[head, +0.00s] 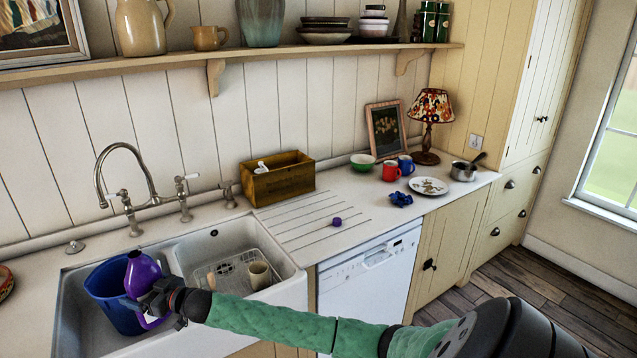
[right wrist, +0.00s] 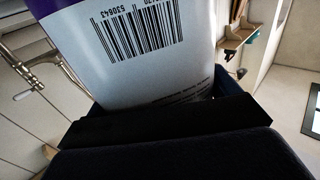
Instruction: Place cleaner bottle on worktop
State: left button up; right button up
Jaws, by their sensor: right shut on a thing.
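The purple cleaner bottle (head: 141,272) is at the left of the head view, over the left part of the white sink (head: 170,250), in front of a blue bucket (head: 108,300). My right gripper (head: 152,302) is shut on the bottle. In the right wrist view the bottle's white label (right wrist: 140,50) with a barcode fills the upper middle, close against the dark gripper (right wrist: 165,120). The pale worktop (head: 330,250) lies right of the sink, with a ribbed draining area. My left gripper is not in view.
A purple cap (head: 337,221) lies on the draining area. A wooden box (head: 283,182) stands behind it. Mugs (head: 391,171), a plate (head: 428,186) and a blue item (head: 401,199) are farther right. A tall tap (head: 125,170) rises behind the sink. A wire basket (head: 232,268) holds a cup.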

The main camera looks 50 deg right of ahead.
jog(key=s+f+m+t+h, duration=0.1)
jog(key=s+m+h, duration=0.4)
jog(key=s, duration=1.9)
jog(key=h, duration=0.2)
jog(key=shift+f+t+h, duration=0.25)
jog(key=shift+t+h, duration=0.15)
jog(key=shift+d, duration=0.1)
